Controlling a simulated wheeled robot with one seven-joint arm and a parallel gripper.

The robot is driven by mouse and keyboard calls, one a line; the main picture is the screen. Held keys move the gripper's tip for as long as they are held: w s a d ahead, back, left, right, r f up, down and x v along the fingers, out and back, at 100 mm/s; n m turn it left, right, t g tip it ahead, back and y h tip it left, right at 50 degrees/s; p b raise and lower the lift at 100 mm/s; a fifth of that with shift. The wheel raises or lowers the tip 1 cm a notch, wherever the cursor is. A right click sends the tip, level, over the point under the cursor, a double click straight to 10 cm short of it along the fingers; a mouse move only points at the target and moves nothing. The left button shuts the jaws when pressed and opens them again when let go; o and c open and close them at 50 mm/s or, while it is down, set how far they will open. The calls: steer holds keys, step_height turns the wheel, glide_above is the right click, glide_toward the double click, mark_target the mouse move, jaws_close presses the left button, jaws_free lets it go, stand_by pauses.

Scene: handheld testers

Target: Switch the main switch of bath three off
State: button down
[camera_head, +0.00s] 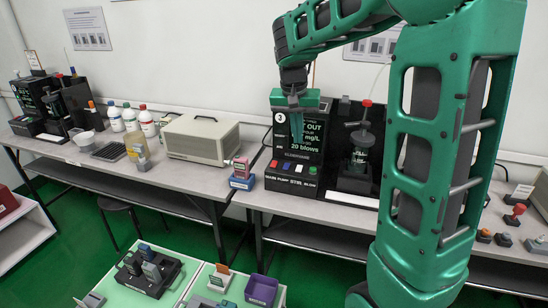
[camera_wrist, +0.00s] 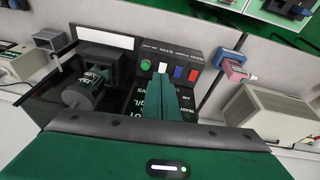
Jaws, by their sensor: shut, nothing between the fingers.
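A black bath unit (camera_head: 290,190) stands on the bench, with a round badge (camera_head: 280,117) that seems to read 3. Its front strip carries a red main switch (camera_head: 273,163), then blue (camera_head: 285,166), white (camera_head: 299,168) and green ones. In the wrist view the order is reversed, with the red switch (camera_wrist: 193,75) on the right and the green one (camera_wrist: 146,64) on the left. Whether the main switch is on or off is too small to tell. My gripper (camera_head: 297,136) is shut and empty, in front of the unit's display. In the wrist view its fingertips (camera_wrist: 164,76) overlap the strip near the white and blue switches.
A pink tester on a blue base (camera_head: 241,175) stands just left of the unit. A beige box (camera_head: 202,138) and bottles (camera_head: 147,123) are further left. A stand with a dark bottle (camera_head: 360,155) is at the unit's right. A low table with a purple bin (camera_head: 261,291) is in front.

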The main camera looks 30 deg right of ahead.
steer(key=w+a+f, duration=0.1)
steer(key=w+a, duration=0.2)
steer(key=w, duration=0.7)
steer(key=shift+w+a+f+m+t, duration=0.2)
steer(key=shift+w+a+m+t, duration=0.1)
steer(key=shift+w+t, duration=0.1)
glide_above(275, 162)
steer(key=f, duration=0.8)
steer(key=a+f, duration=0.1)
steer(key=f, duration=0.2)
steer(key=shift+s+f, duration=0.4)
steer(key=shift+x, duration=0.8)
steer(key=shift+s+a, duration=0.1)
